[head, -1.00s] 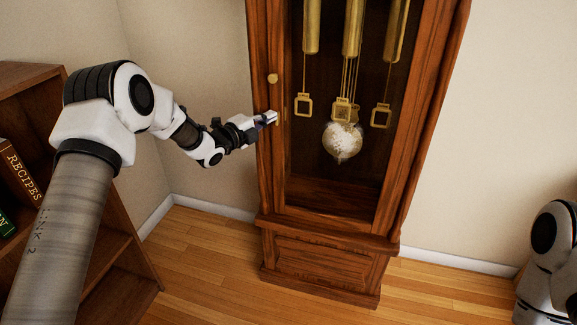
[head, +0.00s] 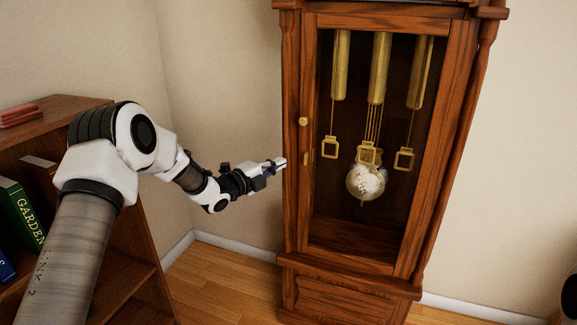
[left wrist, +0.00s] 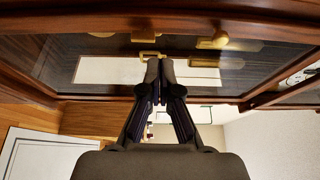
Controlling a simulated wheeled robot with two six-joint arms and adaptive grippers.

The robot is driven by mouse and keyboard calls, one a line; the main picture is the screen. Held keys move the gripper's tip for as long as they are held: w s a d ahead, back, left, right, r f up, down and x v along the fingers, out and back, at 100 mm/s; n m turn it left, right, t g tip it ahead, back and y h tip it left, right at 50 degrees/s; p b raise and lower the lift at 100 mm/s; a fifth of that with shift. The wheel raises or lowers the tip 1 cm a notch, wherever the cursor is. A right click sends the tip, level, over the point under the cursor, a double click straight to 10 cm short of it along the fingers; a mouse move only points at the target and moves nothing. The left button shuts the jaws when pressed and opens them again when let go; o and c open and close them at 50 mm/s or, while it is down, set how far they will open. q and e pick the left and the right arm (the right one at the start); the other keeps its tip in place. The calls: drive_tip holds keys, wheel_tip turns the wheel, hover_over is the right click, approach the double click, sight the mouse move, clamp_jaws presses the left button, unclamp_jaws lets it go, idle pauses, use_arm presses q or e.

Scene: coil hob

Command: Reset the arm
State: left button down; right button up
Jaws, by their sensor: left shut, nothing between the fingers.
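My left arm comes in from the left in the head view. Its gripper (head: 278,166) is shut and empty, with its tips close to the left edge of a tall wooden clock case (head: 291,210). I cannot tell whether the tips touch the wood. In the left wrist view the shut fingers (left wrist: 160,72) point at the clock's glazed front. The clock's door (head: 312,215) looks shut and has a round brass knob (head: 303,121) on its left side, above my gripper. My right gripper is not in view.
Brass weights (head: 379,70) and a round pendulum (head: 366,182) hang behind the clock's glass. A wooden bookshelf (head: 125,270) with books (head: 22,215) stands at the left, behind my left arm. Wooden floor (head: 225,280) shows between bookshelf and clock.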

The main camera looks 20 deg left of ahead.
use_arm(q)
drive_tip(key=s+a, duration=0.4)
drive_tip(key=s+d+f+n+g, duration=0.1)
drive_tip(key=s+d+f+g, duration=0.4)
drive_tip(key=f, duration=0.7)
drive_tip(key=s+d+f+n+g, duration=0.1)
drive_tip(key=s+d+f, duration=0.3)
drive_tip(key=d+f, duration=0.5)
drive_tip(key=s+d+f+n+g+y, duration=0.25)
drive_tip(key=s+f+n+g, duration=0.35)
drive_tip(key=s+f, duration=1.05)
drive_tip(key=s+a+n+g+y, duration=0.2)
drive_tip(key=s+a+n, duration=0.1)
drive_tip(key=s+n, duration=0.55)
drive_tip(key=s+a+n+g+y, duration=0.25)
drive_tip(key=s+n, duration=0.35)
drive_tip(key=s, duration=0.6)
wheel_tip(320, 180, up, 14)
drive_tip(key=p, duration=1.4)
drive_tip(key=shift+d, duration=0.3)
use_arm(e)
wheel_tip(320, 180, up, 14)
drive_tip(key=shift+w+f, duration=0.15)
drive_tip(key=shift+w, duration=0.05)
